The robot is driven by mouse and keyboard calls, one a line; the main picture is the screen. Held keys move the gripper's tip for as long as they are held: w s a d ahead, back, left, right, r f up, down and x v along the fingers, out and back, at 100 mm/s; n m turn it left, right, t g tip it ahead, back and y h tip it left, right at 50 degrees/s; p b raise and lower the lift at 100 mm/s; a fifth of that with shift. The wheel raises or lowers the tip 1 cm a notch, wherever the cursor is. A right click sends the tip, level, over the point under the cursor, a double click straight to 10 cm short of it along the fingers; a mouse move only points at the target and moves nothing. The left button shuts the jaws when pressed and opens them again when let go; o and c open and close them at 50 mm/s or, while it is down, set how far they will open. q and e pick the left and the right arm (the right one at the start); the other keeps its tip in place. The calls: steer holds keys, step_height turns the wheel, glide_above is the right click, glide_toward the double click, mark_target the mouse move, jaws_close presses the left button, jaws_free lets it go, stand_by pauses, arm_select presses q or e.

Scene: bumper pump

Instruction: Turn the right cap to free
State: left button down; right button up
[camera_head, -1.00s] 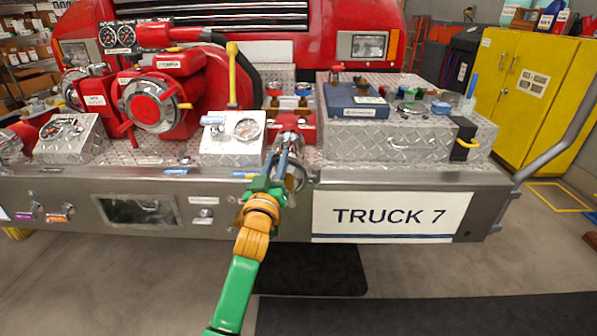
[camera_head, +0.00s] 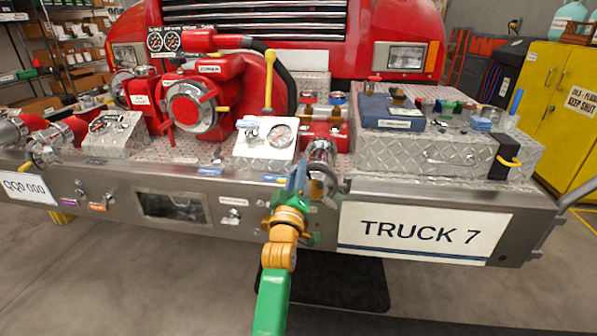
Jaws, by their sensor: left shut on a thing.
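The right cap (camera_head: 325,182) is a silver round piece on the red outlet at the front of the bumper, just above the left end of the TRUCK 7 plate. My left gripper (camera_head: 298,178), with blue fingers, is shut on the left side of this cap. The fingers hide part of the cap's edge, and the exact spot of contact is too small to tell. My right gripper is not in view.
A diamond-plate box (camera_head: 440,152) with a blue case (camera_head: 392,112) stands to the right. The TRUCK 7 plate (camera_head: 425,232) is below. Open floor lies in front of the bumper.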

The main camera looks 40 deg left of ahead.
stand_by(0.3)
arm_select(q)
steer(key=c, duration=1)
jaws_free()
steer(key=v, duration=0.7)
steer(key=shift+f, duration=0.1)
